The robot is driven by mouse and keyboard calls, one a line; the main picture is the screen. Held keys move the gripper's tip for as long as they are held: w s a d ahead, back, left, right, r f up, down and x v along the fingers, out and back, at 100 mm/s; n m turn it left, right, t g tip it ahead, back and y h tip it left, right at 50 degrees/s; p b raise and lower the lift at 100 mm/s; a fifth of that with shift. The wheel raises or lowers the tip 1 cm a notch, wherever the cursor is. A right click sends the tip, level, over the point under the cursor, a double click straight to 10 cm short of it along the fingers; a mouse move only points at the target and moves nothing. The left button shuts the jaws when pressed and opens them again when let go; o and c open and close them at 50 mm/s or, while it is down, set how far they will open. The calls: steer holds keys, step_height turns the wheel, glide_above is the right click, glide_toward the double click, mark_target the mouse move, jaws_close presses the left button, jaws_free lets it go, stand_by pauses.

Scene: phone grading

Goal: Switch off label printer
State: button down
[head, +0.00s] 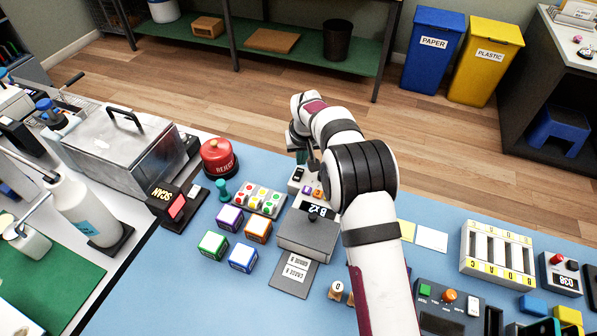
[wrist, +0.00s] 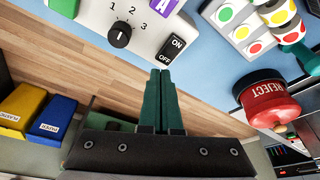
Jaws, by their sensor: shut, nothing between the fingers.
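A white device with a black dial numbered 1, 2, 3 and a black ON/OFF rocker switch (wrist: 171,49), which looks like the label printer (wrist: 150,28), fills the top of the wrist view. In the head view the printer (head: 295,186) is partly hidden behind my arm. My gripper (wrist: 164,72) is shut and empty, its dark green fingertips just below the OFF end of the switch in the picture. I cannot tell whether they touch it, nor which way the rocker is tipped. My gripper (head: 313,163) is over the printer's far side in the head view.
A red REJECT button (head: 219,157) and a tray of coloured stickers (head: 259,200) stand left of the printer. A grey box marked BX2 (head: 307,236) stands in front of it. A purple letter piece (wrist: 163,6) sits beside the dial. The blue mat is clear between the small cubes and its front.

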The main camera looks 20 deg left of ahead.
steer(key=shift+f, duration=0.7)
steer(key=shift+r, duration=3.5)
steer(key=s+d+r+m+g, duration=0.1)
steer(key=s+d+r+m, duration=0.2)
steer(key=s+d+r, duration=0.5)
steer(key=s+d+r+m+g, duration=0.1)
steer(key=s+d+r+m, duration=0.4)
steer(key=d, duration=0.6)
steer(key=s+d+f+m, duration=0.1)
steer(key=s+d, duration=0.1)
steer(key=s, duration=0.6)
steer(key=s+d+f+m, duration=0.1)
steer(key=s+d, duration=0.2)
steer(key=s, duration=0.5)
steer(key=s+d+f+m+g, duration=0.1)
steer(key=s+d, duration=0.2)
steer(key=s, duration=0.5)
steer(key=shift+s+d+f+m, duration=0.15)
steer(key=shift+s+f+m, duration=0.15)
steer(key=shift+s, duration=0.05)
